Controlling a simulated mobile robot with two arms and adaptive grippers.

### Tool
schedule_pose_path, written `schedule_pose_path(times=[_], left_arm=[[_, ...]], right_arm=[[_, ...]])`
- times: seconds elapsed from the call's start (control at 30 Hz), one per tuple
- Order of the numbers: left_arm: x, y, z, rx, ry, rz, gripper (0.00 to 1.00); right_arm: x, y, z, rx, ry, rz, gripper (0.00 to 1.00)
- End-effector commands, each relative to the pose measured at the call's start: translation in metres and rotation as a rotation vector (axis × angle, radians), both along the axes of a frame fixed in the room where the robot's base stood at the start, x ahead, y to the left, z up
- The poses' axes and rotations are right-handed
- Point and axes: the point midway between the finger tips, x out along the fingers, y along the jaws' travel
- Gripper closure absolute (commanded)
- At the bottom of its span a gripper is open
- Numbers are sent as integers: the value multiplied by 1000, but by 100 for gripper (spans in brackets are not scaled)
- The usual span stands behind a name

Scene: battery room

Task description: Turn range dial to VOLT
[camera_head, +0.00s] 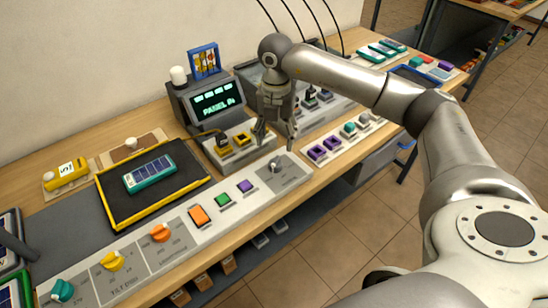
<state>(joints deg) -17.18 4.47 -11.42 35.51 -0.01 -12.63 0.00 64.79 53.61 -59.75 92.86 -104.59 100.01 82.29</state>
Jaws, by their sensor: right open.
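My right gripper (275,138) is open and points down, with its fingers spread and nothing between them. It is above a small grey dial (275,164) on the light control strip along the table's front. The fingertips look apart from this dial. Further left on the strip are an orange dial (160,232), a yellow dial (112,261) and a teal dial (62,291). The labels by the dials are too small to read surely, so I cannot tell which is the range dial or which mark it points to. My left gripper is not in view.
A dark display unit (213,100) with green text stands behind the gripper. Left of the grey dial are purple (245,186), green (222,200) and orange (199,215) buttons. Purple sockets (317,153) lie right. A yellow-edged black tray (185,188) holds a teal device (150,174).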

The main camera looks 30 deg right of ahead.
Motion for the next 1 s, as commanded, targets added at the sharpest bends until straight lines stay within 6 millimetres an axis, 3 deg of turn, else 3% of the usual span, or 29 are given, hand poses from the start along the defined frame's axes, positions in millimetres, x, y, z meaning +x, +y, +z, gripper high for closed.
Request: schedule_pose_path(times=[0.3,0.5,0.87,1.0], left_arm=[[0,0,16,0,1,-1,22],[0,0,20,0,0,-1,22],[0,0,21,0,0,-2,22],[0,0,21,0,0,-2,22]], right_arm=[[-1,1,-59,2,5,2,42],[-1,1,-85,3,3,3,42],[0,1,-92,4,1,4,42],[0,1,-92,4,1,4,56]])
